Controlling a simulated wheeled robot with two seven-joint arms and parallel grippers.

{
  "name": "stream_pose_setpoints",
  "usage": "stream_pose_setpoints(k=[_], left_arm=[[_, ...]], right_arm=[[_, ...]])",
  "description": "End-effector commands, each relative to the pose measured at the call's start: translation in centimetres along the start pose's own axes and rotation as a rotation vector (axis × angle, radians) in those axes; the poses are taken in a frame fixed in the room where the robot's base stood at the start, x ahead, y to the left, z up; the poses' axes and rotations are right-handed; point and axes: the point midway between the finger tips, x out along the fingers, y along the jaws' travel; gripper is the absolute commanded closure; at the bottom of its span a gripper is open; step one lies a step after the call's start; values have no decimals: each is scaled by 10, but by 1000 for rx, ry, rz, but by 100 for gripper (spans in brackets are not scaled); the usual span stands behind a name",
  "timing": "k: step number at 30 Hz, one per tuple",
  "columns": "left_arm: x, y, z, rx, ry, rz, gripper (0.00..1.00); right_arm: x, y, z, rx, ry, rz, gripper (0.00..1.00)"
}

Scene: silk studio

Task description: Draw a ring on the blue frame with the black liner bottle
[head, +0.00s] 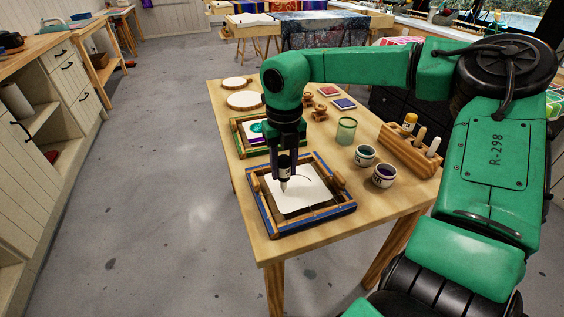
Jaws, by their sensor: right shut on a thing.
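The blue frame (285,232) lies on the near part of the wooden table, with white silk (299,202) stretched inside it. A dark curved line shows on the silk toward its upper right; the arm hides part of the cloth. My right gripper (284,157) points down over the frame and is shut on the black liner bottle (284,170). The bottle is upright with its pale tip down at the left part of the silk. I cannot tell whether the tip touches the cloth. My left gripper is out of view.
A green frame (239,135) with painted silk stands behind the blue one. Two dye cups (384,175), a glass jar (346,131) and a wooden rack (403,153) with bottles stand to the right. Wooden discs (244,101) and ink pads (343,103) lie at the back. The near table corner is clear.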

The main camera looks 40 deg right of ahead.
Motion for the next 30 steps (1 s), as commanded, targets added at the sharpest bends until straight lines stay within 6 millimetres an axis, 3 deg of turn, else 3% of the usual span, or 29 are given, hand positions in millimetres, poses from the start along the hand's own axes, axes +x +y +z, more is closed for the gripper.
stream_pose_setpoints(k=[30], left_arm=[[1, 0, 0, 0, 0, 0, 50]], right_arm=[[0, -27, -31, -1, -2, 1, 98]])
